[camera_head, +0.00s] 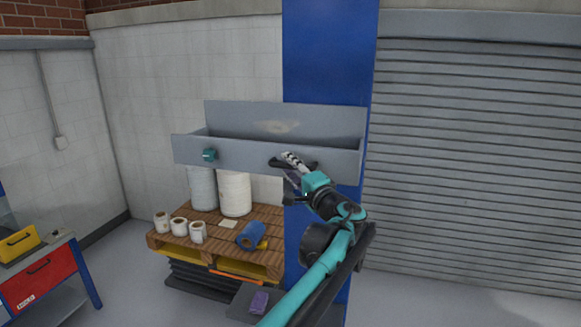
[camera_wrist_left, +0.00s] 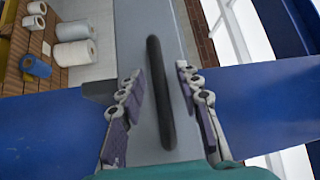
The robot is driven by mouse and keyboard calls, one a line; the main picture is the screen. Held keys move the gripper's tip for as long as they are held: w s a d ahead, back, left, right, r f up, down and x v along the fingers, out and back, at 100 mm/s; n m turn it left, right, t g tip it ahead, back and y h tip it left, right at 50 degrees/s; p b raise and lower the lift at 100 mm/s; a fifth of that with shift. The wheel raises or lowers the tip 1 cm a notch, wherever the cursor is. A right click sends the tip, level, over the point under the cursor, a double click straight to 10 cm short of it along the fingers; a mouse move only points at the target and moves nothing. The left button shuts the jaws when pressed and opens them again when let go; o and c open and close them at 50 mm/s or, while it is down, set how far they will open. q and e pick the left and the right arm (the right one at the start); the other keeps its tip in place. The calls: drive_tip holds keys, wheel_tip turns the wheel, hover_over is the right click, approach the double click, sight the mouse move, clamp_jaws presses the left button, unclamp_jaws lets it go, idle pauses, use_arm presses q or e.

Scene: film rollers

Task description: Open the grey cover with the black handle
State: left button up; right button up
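The grey cover (camera_head: 240,155) is the long front panel of a grey trough-like housing mounted against the blue column. Its black handle (camera_head: 276,162) is on the right part of the panel, partly hidden by my left gripper (camera_head: 291,166). In the left wrist view, the black handle (camera_wrist_left: 159,85) is a long bar on the grey cover (camera_wrist_left: 133,45). My left gripper (camera_wrist_left: 162,100) is open there, with one finger on each side of the bar and visible gaps to both. My right gripper is not in view.
A teal knob (camera_head: 209,154) sits on the panel's left part. Below stands a wooden pallet (camera_head: 190,245) with white rolls (camera_head: 235,194) and a blue roll (camera_head: 250,236). The blue column (camera_head: 328,60) is close behind my gripper. A grey shutter (camera_head: 470,160) is at right.

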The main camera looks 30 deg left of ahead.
use_arm(q)
clamp_jaws()
drive_tip(key=shift+f, duration=0.15)
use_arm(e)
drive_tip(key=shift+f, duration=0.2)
